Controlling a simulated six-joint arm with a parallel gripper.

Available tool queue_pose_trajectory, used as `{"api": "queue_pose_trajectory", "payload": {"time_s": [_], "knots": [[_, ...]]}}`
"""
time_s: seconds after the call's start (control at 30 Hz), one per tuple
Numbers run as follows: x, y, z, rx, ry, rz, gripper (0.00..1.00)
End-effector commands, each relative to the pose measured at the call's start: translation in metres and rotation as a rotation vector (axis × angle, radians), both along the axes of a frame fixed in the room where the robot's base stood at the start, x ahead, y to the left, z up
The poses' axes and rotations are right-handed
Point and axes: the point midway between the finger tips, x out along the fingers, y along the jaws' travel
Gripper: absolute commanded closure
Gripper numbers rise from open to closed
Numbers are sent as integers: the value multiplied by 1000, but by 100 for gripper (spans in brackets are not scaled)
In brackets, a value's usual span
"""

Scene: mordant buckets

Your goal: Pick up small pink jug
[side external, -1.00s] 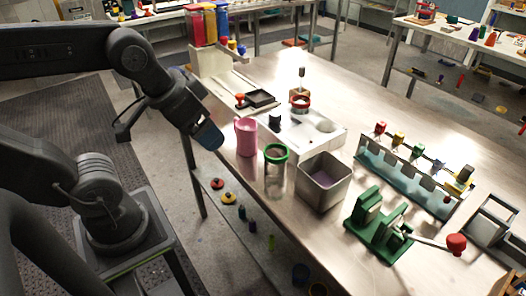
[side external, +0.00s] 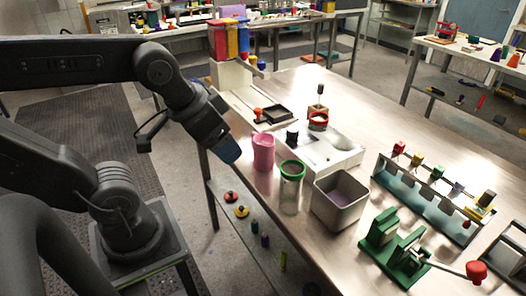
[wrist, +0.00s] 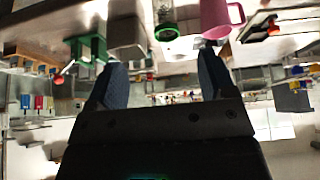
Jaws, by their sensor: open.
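The small pink jug (side external: 263,153) stands upright near the left edge of the metal bench in the side view. At the top of the wrist view, which is upside down, the jug (wrist: 214,18) shows with its handle at the right. My gripper (side external: 226,152) is just left of the jug in the side view, apart from it and near rim height. In the wrist view my gripper (wrist: 160,66) has its two blue fingers wide apart with nothing between them. The jug lies beyond the right-hand finger there.
A green-rimmed glass jar (side external: 290,187) stands close right of the jug, with a square metal bin (side external: 340,203) beyond it. A white block (side external: 315,158) with a round hollow lies behind. A green lever press (side external: 392,245) and a rack of coloured stoppers (side external: 425,197) stand further right.

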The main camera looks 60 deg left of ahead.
Motion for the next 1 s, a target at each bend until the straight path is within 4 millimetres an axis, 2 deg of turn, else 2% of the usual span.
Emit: {"api": "queue_pose_trajectory", "payload": {"time_s": [0.03,0.33,0.57,0.67,0.77,1.0], "knots": [[0,0,0,0,0,0,28],[0,0,0,0,0,0,57],[0,0,0,-1,1,3,58],[6,3,2,-10,17,51,58],[22,12,6,-35,59,186,58],[89,54,9,-90,158,768,58]]}}
